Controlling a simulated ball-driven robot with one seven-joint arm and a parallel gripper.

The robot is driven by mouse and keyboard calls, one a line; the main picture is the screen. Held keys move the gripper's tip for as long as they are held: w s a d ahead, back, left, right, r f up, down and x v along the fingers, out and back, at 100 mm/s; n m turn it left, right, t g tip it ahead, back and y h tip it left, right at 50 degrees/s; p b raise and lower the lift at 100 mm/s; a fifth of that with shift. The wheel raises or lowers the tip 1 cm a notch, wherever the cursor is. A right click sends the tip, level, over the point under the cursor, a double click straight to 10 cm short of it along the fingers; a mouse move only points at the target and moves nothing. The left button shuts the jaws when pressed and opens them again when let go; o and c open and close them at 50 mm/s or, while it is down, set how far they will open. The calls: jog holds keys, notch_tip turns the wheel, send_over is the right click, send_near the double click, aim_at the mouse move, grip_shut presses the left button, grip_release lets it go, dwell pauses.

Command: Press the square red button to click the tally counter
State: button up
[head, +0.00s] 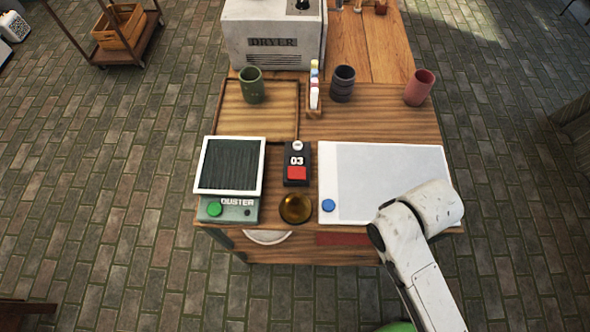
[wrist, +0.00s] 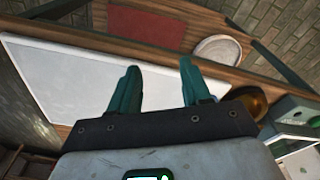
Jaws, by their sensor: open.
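The tally counter (head: 291,181) is a small black box reading "03" on the tabletop in the head view. Its square red button (head: 297,173) is on the near part of its top, with a round white knob (head: 297,146) at its far end. The counter cannot be made out in the wrist view. My gripper (wrist: 160,67) shows in the wrist view as two teal fingers, apart and with nothing between them. The white board shows beyond them. In the head view my white arm comes in at lower right over the board's near right corner, and the fingers are hidden.
The green duster (head: 229,208) with a dark framed screen stands left of the counter. A brass bowl (head: 295,208) is just in front of it. The white board (head: 390,185) with a blue disc lies to its right. Cups and a paint rack (head: 314,100) stand behind.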

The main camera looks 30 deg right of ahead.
grip_shut()
dwell(1.0)
